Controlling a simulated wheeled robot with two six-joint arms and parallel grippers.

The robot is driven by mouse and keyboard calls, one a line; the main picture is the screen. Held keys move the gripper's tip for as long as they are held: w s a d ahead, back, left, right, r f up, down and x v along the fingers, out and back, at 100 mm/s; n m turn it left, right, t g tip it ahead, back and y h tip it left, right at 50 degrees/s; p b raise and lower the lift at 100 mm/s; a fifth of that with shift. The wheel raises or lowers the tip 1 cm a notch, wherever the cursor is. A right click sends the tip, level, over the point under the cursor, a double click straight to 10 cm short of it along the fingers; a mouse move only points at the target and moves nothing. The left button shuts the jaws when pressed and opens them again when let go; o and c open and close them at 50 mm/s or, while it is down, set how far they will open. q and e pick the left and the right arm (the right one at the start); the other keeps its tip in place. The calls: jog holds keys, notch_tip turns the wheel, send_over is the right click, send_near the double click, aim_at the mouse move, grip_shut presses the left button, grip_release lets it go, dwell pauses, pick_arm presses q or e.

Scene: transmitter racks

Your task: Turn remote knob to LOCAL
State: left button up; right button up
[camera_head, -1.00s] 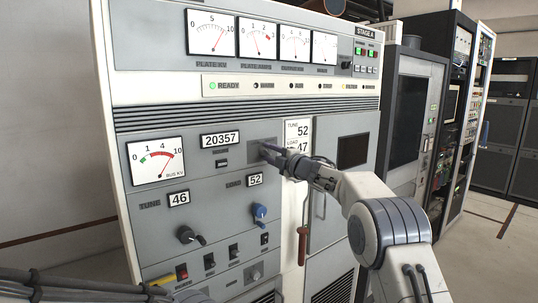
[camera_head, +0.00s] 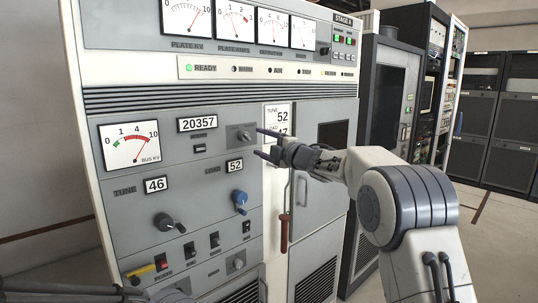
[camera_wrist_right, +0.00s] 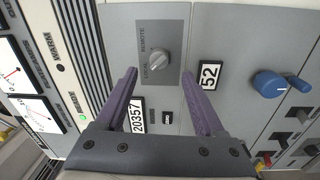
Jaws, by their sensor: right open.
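The remote knob (camera_head: 243,136) is a small grey knob on a darker square plate, right of the 20357 counter. In the right wrist view the knob (camera_wrist_right: 160,60) shows clearly beside the printed words LOCAL and REMOTE. I cannot tell for certain which word it points at. My right gripper (camera_head: 258,142) is open and empty, just right of the knob in the head view and apart from it. In the right wrist view its purple fingers (camera_wrist_right: 159,76) are spread, with the knob seen between and beyond the tips. My left gripper is out of view.
A blue knob (camera_head: 240,200) and a black knob (camera_head: 169,222) stick out lower on the cabinet front. Small switches sit below them. Open floor lies right of the cabinet.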

jog(key=b+v, duration=0.1)
jog(key=v, duration=0.2)
jog(key=shift+s+d, duration=0.2)
jog(key=shift+s, duration=0.15)
jog(key=s+a+f+m+g+h, duration=0.2)
jog(key=s+a+f+m+h, duration=0.15)
jog(key=s+f+m, duration=0.45)
jog(key=s+a+f+m+g+h, duration=0.25)
jog(key=s+f+m+h, duration=0.35)
jog(key=s, duration=0.5)
jog(key=s+d+f+m+g, duration=0.1)
jog(key=s+f+g, duration=0.2)
jog(key=s, duration=0.7)
jog(key=s+d+f+m+g, duration=0.1)
jog(key=s+f+g, duration=0.3)
jog(key=s, duration=0.7)
jog(key=s+d+f+g, duration=0.2)
jog(key=s+f, duration=0.5)
jog(key=s, duration=0.4)
jog(key=shift+d+f+m+g+p, duration=0.2)
jog(key=shift+m+g+p, duration=0.2)
jog(key=shift+g, duration=0.35)
jog(key=shift+w+h, duration=0.15)
jog(key=shift+h, duration=0.1)
